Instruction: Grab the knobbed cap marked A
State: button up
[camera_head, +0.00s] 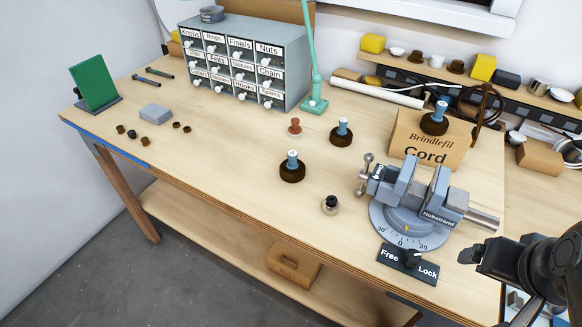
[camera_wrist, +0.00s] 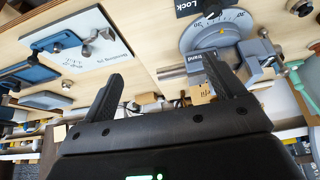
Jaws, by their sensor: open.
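Several dark-based caps with blue knobs are in the head view. One (camera_head: 292,168) stands mid-table, one (camera_head: 341,133) stands behind it to the right, and one (camera_head: 435,119) is on top of the cord box (camera_head: 412,141). My gripper (camera_head: 473,254) is at the right, beyond the vise and apart from the caps. In the wrist view my gripper (camera_wrist: 163,70) is open with nothing between its fingers.
A grey vise (camera_head: 408,205) on a round dial stands between my gripper and the mid-table caps, with a Free/Lock switch plate (camera_head: 407,264) in front. A labelled drawer cabinet (camera_head: 243,62) and a green lamp stand (camera_head: 314,104) are at the back.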

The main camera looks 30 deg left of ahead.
notch_tip(320, 180, up, 6)
jog(key=w+a+r+n, duration=0.2)
jog(key=w+a+r, duration=0.1)
jog(key=w+a, duration=1.05)
jog(key=n+g+y, duration=0.1)
send_over(293, 163)
jog(key=s, duration=0.3)
notch_tip(293, 163, down, 14)
jog(key=x, duration=0.5)
jog(key=shift+w+a+f, duration=0.1)
jog(key=shift+a+f, duration=0.05)
jog(key=shift+a, duration=0.05)
jog(key=shift+d+x, duration=0.15)
jog(key=shift+x, duration=1.4)
jog(key=shift+d+x, duration=0.1)
jog(key=shift+x, duration=1.5)
jog(key=c, duration=1.1)
